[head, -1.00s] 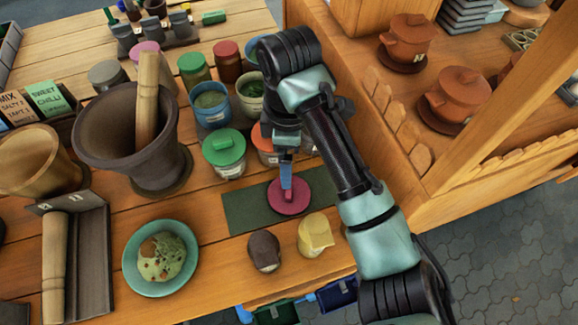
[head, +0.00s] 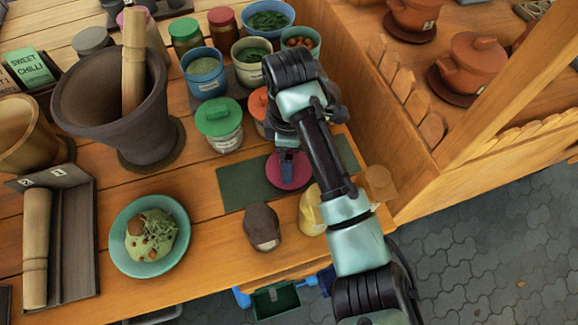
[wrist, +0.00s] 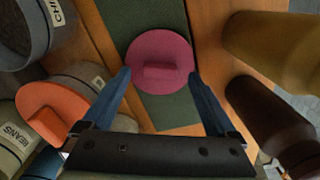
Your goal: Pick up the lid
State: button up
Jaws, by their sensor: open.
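A round magenta lid (head: 299,180) with a raised bar handle lies on the dark green mat (head: 237,188). In the wrist view the lid (wrist: 158,48) lies ahead of the fingertips, its handle centred between the two blue fingers. My gripper (wrist: 160,73) is open and empty, with one finger on each side of the handle. In the head view my gripper (head: 288,158) is above the lid and hides part of it. I cannot tell how high the fingertips are above the lid.
A green-lidded jar (head: 219,130) and an orange-lidded jar (wrist: 53,110) stand close by. A dark brown rounded object (head: 262,226) and a yellow one (head: 311,212) stand in front of the mat. A teal plate with food (head: 122,250) and a large mortar (head: 110,105) are to the left.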

notch_tip(320, 180, down, 2)
